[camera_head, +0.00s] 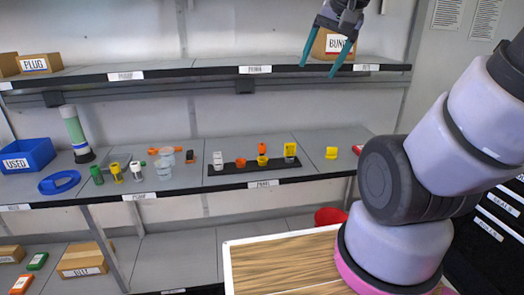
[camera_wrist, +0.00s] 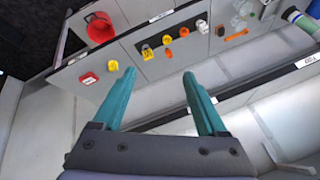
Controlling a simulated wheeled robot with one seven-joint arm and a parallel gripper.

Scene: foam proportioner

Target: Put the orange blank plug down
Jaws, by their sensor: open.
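My gripper (camera_head: 317,70) is open and empty, raised in front of the upper shelf in the head view. Its two teal fingers also show in the wrist view (camera_wrist: 158,76), spread apart with nothing between them. Several small orange pieces stand on the middle shelf below. One orange piece (camera_head: 240,162) is on a black strip (camera_head: 276,170), and another orange piece (camera_head: 262,148) stands at the strip's back edge. Orange pieces also show in the wrist view (camera_wrist: 183,31), beyond the fingertips. I cannot tell for sure which one is the blank plug.
A cardboard box (camera_head: 322,43) stands on the upper shelf by my gripper. Yellow pieces (camera_head: 290,151) share the strip. Clear cups (camera_head: 165,170), a blue bin (camera_head: 26,154) and a green-white cylinder (camera_head: 76,134) stand left. A wood-topped surface (camera_head: 280,262) lies below.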

